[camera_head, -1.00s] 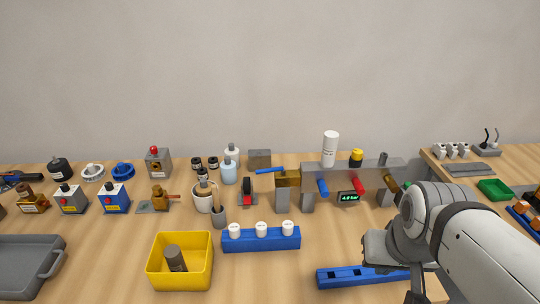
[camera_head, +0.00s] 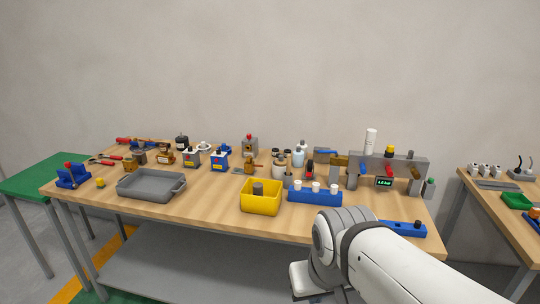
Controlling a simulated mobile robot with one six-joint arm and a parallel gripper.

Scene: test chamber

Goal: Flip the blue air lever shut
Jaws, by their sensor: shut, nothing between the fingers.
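A blue lever (camera_head: 326,152) sticks out to the left from a brass valve body (camera_head: 339,161), left of the grey manifold (camera_head: 400,164). It lies nearly level. A second, shorter blue handle (camera_head: 362,169) points down at the manifold's front, left of a small display with green digits (camera_head: 384,182). I cannot tell from this distance which one is the air lever. My white arm reaches in at the lower right, in front of the bench and well apart from both levers.
The wooden bench (camera_head: 215,215) holds a yellow bin (camera_head: 261,206), a blue rack with white caps (camera_head: 315,197), a grey tray (camera_head: 151,186) and a blue slotted block (camera_head: 403,229). A white cylinder (camera_head: 370,142) stands on the manifold. Another table is on the right.

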